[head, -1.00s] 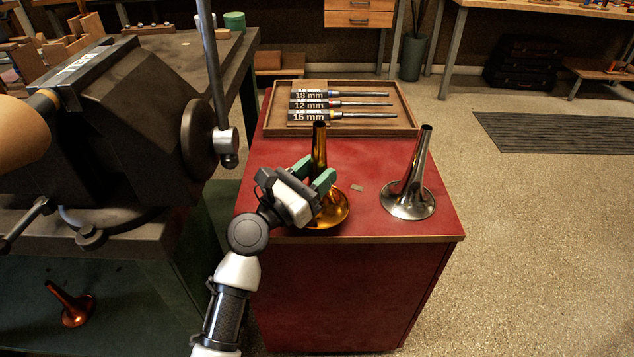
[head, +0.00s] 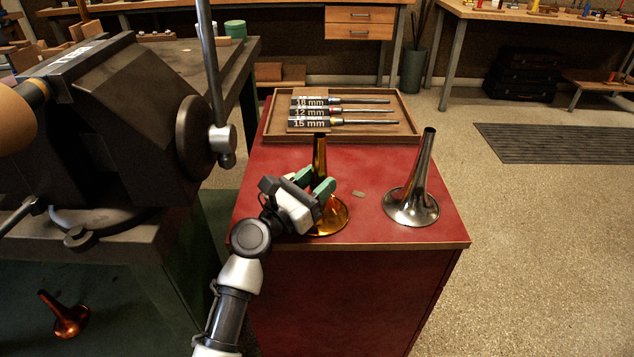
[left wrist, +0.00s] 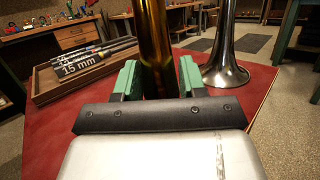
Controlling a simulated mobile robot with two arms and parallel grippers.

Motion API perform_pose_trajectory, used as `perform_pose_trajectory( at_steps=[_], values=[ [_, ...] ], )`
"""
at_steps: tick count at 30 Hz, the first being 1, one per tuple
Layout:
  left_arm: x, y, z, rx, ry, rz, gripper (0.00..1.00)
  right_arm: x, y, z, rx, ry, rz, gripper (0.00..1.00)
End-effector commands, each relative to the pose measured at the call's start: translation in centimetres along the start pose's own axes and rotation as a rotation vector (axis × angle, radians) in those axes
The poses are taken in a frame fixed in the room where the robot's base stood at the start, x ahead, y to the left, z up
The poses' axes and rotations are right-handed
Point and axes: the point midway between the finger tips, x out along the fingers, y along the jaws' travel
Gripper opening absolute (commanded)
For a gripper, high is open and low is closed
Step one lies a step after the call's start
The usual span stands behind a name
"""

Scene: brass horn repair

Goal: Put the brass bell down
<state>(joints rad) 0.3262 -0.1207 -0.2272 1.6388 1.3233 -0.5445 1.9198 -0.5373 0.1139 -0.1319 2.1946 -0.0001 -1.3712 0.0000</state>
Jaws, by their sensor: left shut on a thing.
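The brass bell (head: 330,216) stands upright, flared end down, at the front of the red cabinet top (head: 365,225). Its rim appears to touch the red surface, though part of it is hidden behind my gripper. My left gripper (head: 315,185) is shut on the bell's narrow stem, with green fingers on either side. In the left wrist view the brass stem (left wrist: 153,50) rises between the green fingers (left wrist: 160,78); the flare is hidden there. My right gripper is not in view.
A silver bell (head: 412,200) stands to the right on the same top. A wooden tray (head: 405,130) with labelled mandrels lies behind. A small tan piece (head: 358,194) lies between the bells.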

Motion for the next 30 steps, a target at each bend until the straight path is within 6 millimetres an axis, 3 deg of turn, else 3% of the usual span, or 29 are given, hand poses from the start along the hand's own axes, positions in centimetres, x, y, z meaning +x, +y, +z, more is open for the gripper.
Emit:
perform_pose_trajectory(
  at_steps=[4,5,9,20,30],
  values=[
    [-0.1,0.0,-0.1,0.0,-0.001,0.0,0.06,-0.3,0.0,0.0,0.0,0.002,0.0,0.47],
    [-0.1,0.0,-0.2,0.0,0.0,0.0,0.44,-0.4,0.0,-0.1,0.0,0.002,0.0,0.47],
    [-0.1,0.0,-0.1,0.0,0.0,0.0,0.65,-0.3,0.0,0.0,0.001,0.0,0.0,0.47],
    [0.0,0.0,0.1,0.0,0.0,0.0,0.67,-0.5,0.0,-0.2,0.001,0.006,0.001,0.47],
    [-5.6,0.0,0.0,0.0,0.001,0.0,0.67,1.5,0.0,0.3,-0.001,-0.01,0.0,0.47]
  ],
)
